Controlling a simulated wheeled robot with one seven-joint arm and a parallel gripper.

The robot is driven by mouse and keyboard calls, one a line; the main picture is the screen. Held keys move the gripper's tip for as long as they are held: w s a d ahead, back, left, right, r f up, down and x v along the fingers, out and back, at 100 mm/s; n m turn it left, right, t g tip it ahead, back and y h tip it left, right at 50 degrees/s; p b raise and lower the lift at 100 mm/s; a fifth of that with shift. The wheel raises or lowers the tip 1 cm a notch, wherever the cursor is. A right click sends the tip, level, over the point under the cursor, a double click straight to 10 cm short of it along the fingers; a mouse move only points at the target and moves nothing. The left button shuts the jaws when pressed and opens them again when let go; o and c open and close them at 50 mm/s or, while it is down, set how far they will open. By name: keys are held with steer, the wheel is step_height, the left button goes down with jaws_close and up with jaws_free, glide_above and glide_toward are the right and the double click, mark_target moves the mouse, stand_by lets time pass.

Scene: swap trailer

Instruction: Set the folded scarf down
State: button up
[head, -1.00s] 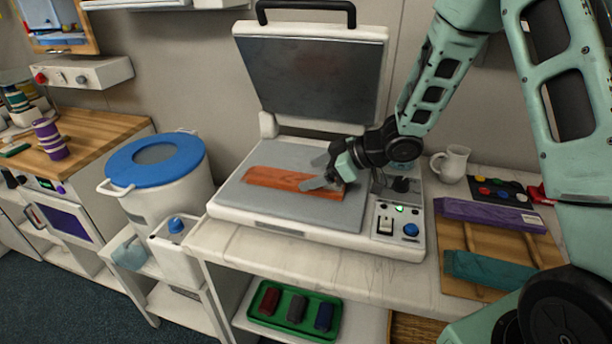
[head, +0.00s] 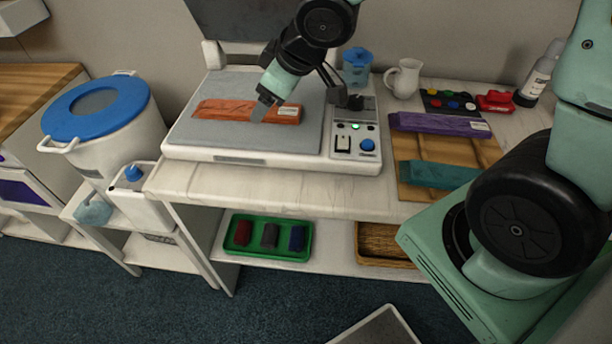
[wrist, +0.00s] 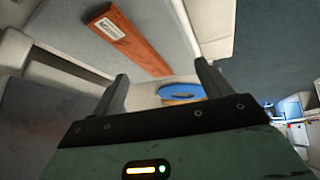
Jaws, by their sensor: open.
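The folded orange scarf (head: 225,110) lies flat on the grey lower plate of the open press (head: 190,133). A small white label shows at its right end. My gripper (head: 264,108) is over the scarf's right part in the head view and hides a bit of it. In the wrist view, my gripper (wrist: 160,82) has its fingers spread with nothing between them. The scarf (wrist: 140,45) shows there beyond the fingertips, apart from them, label end toward the upper left.
A purple folded piece (head: 430,123) and a teal one (head: 435,174) lie on a wooden board (head: 412,151) at right. A white pitcher (head: 404,78) stands behind. A blue-lidded bin (head: 125,128) is at left. A green tray (head: 231,248) sits on the lower shelf.

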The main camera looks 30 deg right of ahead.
steer(key=s+a+g+h, duration=0.1)
steer(key=s+a+g, duration=0.1)
steer(key=s, duration=0.9)
steer(key=s+a+g, duration=0.3)
steer(key=s+g, duration=0.1)
steer(key=s, duration=0.7)
steer(key=shift+s+a+r+h, duration=0.2)
steer(key=shift+a+r+h, duration=0.05)
steer(key=shift+r+h, duration=0.2)
